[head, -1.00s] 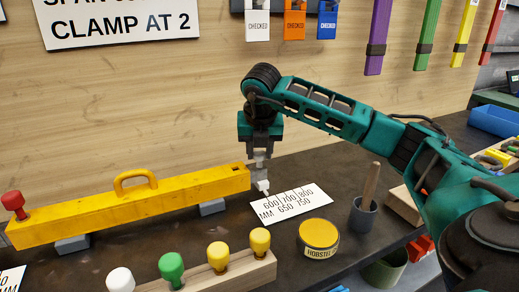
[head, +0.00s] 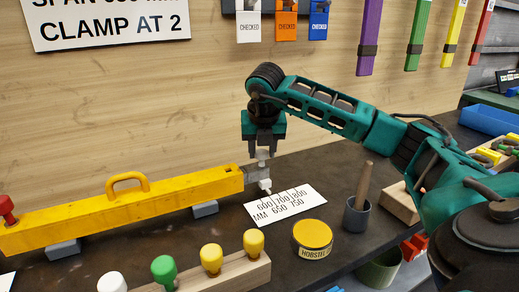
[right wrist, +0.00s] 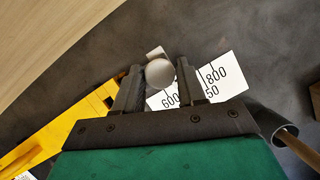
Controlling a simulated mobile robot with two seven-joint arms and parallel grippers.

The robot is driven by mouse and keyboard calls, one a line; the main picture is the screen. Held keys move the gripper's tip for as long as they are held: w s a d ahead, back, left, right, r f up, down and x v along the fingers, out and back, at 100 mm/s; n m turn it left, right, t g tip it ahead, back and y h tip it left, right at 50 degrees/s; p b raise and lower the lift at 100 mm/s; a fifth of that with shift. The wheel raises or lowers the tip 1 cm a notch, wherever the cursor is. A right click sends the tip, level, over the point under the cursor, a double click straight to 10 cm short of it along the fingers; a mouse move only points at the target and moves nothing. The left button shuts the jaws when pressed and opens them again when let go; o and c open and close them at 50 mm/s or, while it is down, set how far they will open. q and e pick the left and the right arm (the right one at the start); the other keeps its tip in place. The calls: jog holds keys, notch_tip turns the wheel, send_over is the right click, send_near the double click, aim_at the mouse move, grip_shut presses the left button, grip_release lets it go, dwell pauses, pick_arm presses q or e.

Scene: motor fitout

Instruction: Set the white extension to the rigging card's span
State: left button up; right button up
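The yellow beam (head: 120,212) lies on the bench, and its grey extension (head: 254,175) sticks out of its right end. A white knob (head: 262,156) stands on the extension, with a white pointer (head: 266,186) below at the back left edge of the scale card (head: 286,206), by the 600 end. My right gripper (head: 263,150) reaches down with its fingers on both sides of the knob. In the right wrist view the round knob top (right wrist: 160,72) fills the gap between the fingers. The rigging card (head: 110,22) on the wall is cut off; "CLAMP AT 2" is legible. My left gripper is not in view.
A wooden block with white, green and yellow knobs (head: 211,258) stands in front. A yellow-lidded tin (head: 312,237) and a grey cup (head: 357,214) with a wooden handle stand right of the scale card. Grey supports (head: 205,209) hold the beam. Coloured straps (head: 417,35) hang on the wall.

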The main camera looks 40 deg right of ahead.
jog(key=o, duration=0.3)
jog(key=shift+o, duration=0.2)
jog(key=p+v, duration=0.1)
jog(key=v, duration=1.2)
jog(key=shift+p, duration=0.35)
